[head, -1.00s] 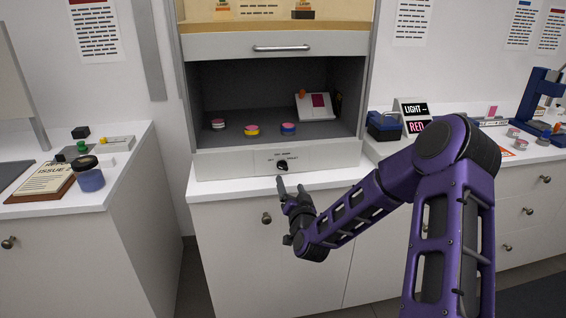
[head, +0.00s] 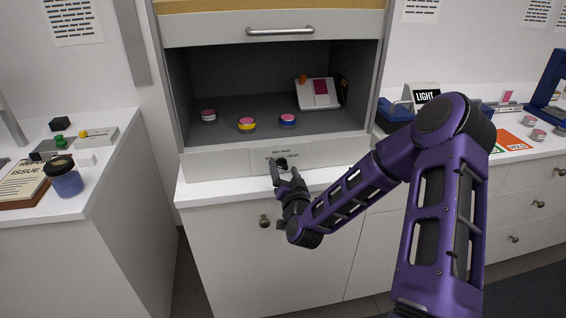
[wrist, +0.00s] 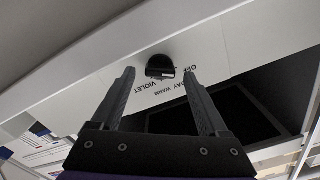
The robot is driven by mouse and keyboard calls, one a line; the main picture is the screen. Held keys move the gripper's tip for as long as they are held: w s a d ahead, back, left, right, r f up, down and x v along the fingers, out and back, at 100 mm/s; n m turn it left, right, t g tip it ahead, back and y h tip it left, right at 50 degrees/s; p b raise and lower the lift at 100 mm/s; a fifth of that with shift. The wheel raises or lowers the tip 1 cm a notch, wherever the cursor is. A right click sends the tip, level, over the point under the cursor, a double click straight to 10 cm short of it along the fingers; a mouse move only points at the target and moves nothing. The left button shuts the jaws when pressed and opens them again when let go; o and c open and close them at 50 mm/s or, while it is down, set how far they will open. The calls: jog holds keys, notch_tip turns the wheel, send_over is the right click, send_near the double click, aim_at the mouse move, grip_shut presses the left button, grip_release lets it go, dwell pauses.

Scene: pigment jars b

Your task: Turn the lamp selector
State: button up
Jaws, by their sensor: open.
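The lamp selector is a black knob (head: 282,162) on the pale front panel of the booth, under its dark opening. In the wrist view the knob (wrist: 160,66) shows with printed words beside it, among them OFF, DAY, WARM and VIOLET. My gripper (head: 284,171) is open in front of the panel, its fingertips close to the knob. In the wrist view my gripper (wrist: 159,76) has one finger on each side of the knob, with gaps showing. Contact cannot be told. The fingers partly cover the panel in the head view.
Inside the booth (head: 225,141) stand several small jars and a white tilted stand (head: 318,94). A raised door with a bar handle (head: 280,31) is above. A lidded blue jar (head: 66,180) is on the left counter. The worktop edge and a cabinet knob (head: 264,221) lie below my gripper.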

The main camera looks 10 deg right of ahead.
jog(key=shift+w, duration=0.2)
grip_shut()
dwell(0.4)
jog(key=m+b, duration=0.2)
jog(key=m, duration=0.2)
jog(key=shift+d+f, duration=0.1)
jog(key=shift+d, duration=0.05)
jog(key=shift+m+b, duration=0.65)
jog(key=shift+m, duration=1.15)
